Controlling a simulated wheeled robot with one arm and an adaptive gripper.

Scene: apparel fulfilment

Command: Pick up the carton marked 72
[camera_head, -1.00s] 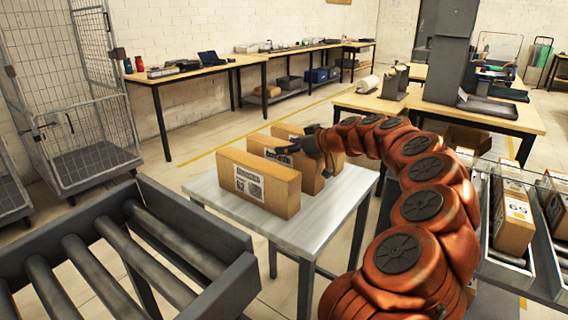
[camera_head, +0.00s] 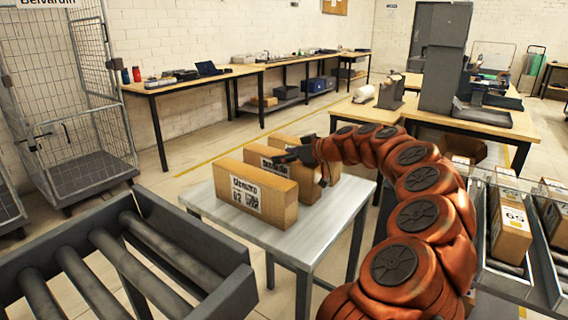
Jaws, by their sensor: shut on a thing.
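Three brown cartons stand upright in a row on a small grey-topped table (camera_head: 328,222). The front carton (camera_head: 277,207) has a white label with a number and a code; the number is too small to read surely. The middle carton (camera_head: 257,155) is partly hidden behind it, and its number does not show. The back carton (camera_head: 283,140) is mostly covered by the middle carton and my arm. My gripper (camera_head: 305,160), dark-fingered at the end of my orange arm, is at the right part of the middle carton and appears shut on it. I see no clear gap under that carton.
A roller conveyor (camera_head: 215,262) stands close at the front left of the table. More cartons (camera_head: 511,228) stand in a rack at the right. A wire cage trolley (camera_head: 95,165) is at the left. Workbenches (camera_head: 190,82) line the back wall, with open floor before them.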

